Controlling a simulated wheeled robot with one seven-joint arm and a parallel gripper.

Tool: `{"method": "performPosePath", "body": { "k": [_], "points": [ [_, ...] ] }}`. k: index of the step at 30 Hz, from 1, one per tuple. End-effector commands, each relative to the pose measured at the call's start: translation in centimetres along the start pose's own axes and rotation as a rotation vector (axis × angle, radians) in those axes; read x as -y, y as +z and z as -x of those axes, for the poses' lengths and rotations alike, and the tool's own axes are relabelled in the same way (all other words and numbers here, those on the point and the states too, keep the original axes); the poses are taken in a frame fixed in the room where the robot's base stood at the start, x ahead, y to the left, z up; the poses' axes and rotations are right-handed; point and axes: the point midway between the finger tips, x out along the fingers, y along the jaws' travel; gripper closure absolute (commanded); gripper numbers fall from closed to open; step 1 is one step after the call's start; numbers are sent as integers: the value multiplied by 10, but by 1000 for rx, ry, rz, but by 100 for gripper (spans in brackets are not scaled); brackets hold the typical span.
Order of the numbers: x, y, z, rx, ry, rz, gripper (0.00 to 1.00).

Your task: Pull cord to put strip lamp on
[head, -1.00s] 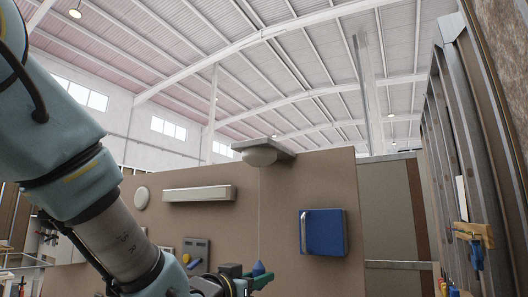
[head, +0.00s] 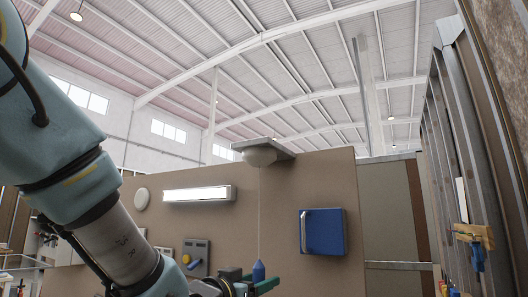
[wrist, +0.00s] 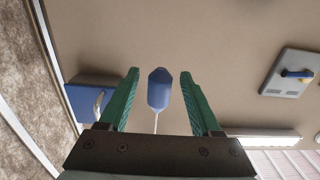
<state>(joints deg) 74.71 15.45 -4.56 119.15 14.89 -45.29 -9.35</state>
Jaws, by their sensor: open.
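The strip lamp (head: 198,194) on the brown wall panel glows bright white in the head view; it also shows near the bottom right of the wrist view (wrist: 262,136). The thin pull cord (head: 259,212) hangs from a pale domed ceiling fitting (head: 263,151) and ends in a blue pull (head: 258,271). In the wrist view, the blue pull (wrist: 159,89) is between the green fingers of my gripper (wrist: 159,84), with a gap on each side. My gripper is open. In the head view, its fingers are partly cut off at the bottom edge.
A blue cabinet (head: 322,232) with a pale handle is on the panel to the right. A grey plate with a blue lever (head: 195,256) is at the left, below the lamp. A round white disc (head: 142,198) is left of the lamp.

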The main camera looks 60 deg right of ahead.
Motion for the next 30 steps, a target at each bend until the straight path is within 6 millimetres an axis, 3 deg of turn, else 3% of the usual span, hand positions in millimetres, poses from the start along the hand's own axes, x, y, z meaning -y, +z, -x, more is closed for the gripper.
{"method": "performPosePath", "body": {
  "k": [12, 30],
  "points": [
    [0, 0, 3, -1, 0, 0, 35],
    [1, 1, 59, -1, -1, -1, 35]
  ]
}}
